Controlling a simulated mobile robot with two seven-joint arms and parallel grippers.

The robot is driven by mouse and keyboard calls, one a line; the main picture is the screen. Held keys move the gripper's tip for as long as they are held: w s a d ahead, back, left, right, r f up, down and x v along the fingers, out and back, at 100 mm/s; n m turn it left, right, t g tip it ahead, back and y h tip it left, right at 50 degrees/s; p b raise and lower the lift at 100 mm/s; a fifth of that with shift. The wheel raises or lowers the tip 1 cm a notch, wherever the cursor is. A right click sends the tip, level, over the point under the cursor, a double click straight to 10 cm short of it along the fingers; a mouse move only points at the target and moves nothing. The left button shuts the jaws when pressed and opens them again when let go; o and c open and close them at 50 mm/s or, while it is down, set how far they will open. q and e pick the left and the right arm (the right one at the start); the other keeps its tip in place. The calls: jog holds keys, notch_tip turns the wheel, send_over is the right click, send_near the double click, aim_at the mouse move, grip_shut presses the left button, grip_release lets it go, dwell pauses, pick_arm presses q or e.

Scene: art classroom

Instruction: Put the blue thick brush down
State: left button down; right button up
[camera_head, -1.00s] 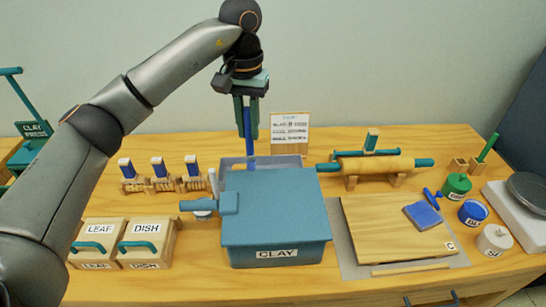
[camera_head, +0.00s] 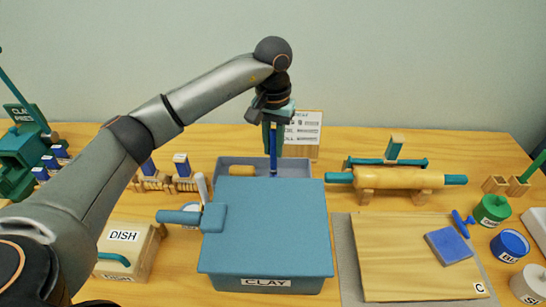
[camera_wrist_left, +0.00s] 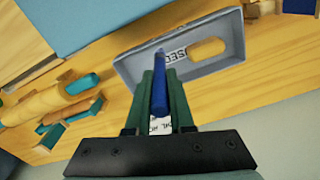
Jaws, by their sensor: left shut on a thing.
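My left gripper (camera_head: 272,150) is shut on the blue thick brush (camera_head: 273,163) and holds it upright, pointing down, over the grey tray (camera_head: 236,160) behind the clay box. In the left wrist view the blue brush (camera_wrist_left: 160,97) sits between the teal fingers, its far end in front of the tray (camera_wrist_left: 233,30), whose label ends in "SED". I cannot tell whether the brush touches the tray floor. My right gripper is not in view.
The blue clay box (camera_head: 265,225) with its side handle stands just in front of the tray. A rolling pin (camera_head: 395,178) on a stand is to the right. Stamps (camera_head: 182,165) stand left. A small sign (camera_head: 303,128) is behind the tray.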

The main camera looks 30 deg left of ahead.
aim_at(273, 168)
pick_arm(q)
jog(key=shift+f, duration=1.9)
jog(key=c, duration=0.8)
grip_release()
notch_tip(273, 168, up, 12)
jog(key=shift+r, duration=0.15)
